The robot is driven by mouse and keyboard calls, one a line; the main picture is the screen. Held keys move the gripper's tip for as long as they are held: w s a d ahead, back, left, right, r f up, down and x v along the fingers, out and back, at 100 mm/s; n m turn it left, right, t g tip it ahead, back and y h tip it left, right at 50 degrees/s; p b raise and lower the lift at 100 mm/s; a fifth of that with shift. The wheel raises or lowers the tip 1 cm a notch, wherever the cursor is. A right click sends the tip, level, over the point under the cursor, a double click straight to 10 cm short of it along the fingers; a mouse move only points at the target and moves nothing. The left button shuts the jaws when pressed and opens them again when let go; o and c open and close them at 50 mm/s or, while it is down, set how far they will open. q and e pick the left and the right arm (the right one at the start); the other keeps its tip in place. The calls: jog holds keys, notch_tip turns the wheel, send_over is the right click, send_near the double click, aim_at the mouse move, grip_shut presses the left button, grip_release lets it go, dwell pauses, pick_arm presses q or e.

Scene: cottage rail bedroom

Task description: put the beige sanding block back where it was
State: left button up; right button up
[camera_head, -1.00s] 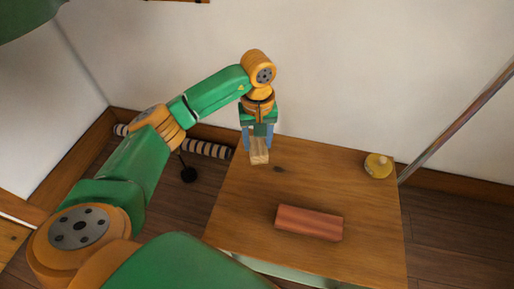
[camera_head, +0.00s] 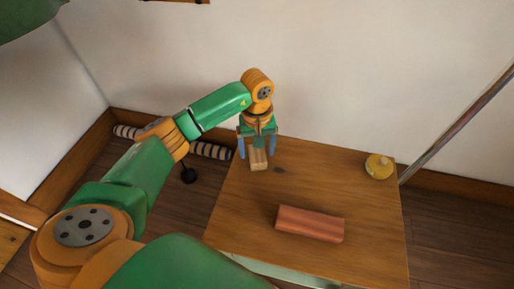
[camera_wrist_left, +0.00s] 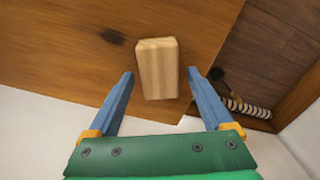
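The beige sanding block (camera_head: 259,160) is a pale wooden block at the back left corner of the wooden table (camera_head: 330,180), and it appears to rest on the top. My left gripper (camera_head: 257,150) is above and around it, pointing down, with its blue fingers spread. My right gripper is not in view.
A reddish brick-like block (camera_head: 310,223) lies at the table's front middle. A round yellow object (camera_head: 379,166) stands at the back right. A dark spot (camera_head: 279,170) marks the wood near the beige block. A wall is close behind. The table's middle is clear.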

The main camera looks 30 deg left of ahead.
aim_at(257, 151)
pick_arm(q)
jog(key=shift+r, duration=0.25)
notch_tip(257, 151, up, 12)
jog(key=p, duration=0.1)
jog(key=shift+f, duration=0.1)
